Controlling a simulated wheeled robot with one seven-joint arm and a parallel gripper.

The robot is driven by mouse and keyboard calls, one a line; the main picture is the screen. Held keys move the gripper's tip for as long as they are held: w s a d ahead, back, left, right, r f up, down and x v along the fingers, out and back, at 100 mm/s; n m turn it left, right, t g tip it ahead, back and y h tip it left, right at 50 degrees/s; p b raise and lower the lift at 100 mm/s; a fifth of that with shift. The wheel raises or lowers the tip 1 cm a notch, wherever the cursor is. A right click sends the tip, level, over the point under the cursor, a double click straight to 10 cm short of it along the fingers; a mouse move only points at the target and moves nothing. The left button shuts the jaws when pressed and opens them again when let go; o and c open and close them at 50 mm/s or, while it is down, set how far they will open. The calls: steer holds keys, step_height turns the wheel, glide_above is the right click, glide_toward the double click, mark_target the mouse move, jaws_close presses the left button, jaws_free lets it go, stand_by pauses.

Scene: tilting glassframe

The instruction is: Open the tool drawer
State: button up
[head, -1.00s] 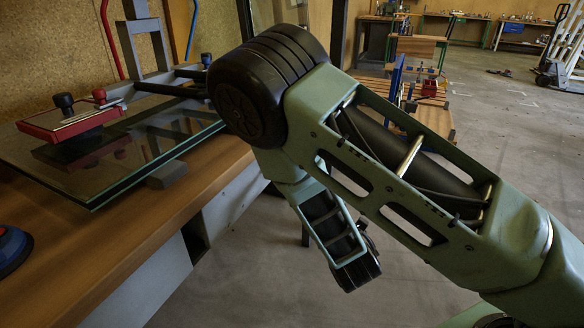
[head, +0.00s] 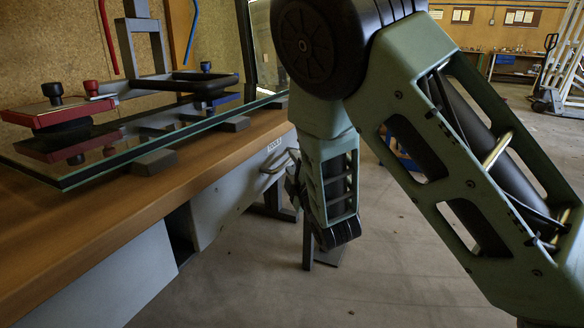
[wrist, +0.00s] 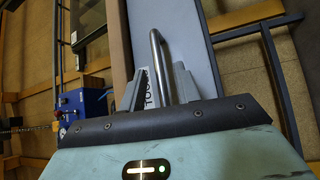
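The tool drawer (head: 232,196) is a light grey front under the wooden workbench, with a "TOOLS" label (head: 275,144) near its top edge. It looks shut. Its metal bar handle (head: 276,164) is just left of my gripper (head: 294,184), which is mostly hidden behind my arm. In the wrist view the handle (wrist: 157,60) runs between the two fingers of my gripper (wrist: 160,76). The fingers are apart, with gaps beside the bar. The label (wrist: 143,86) is partly hidden by the left finger. I cannot tell whether a finger touches the handle.
A glass pane (head: 90,172) lies on supports on the workbench (head: 60,232), with a red suction lifter (head: 58,112) on it. A dark gap (head: 180,236) lies left of the drawer front. The concrete floor (head: 240,280) before the drawer is clear.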

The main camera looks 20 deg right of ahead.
steer(key=shift+w+r, duration=0.1)
steer(key=shift+w, duration=0.65)
jaws_close()
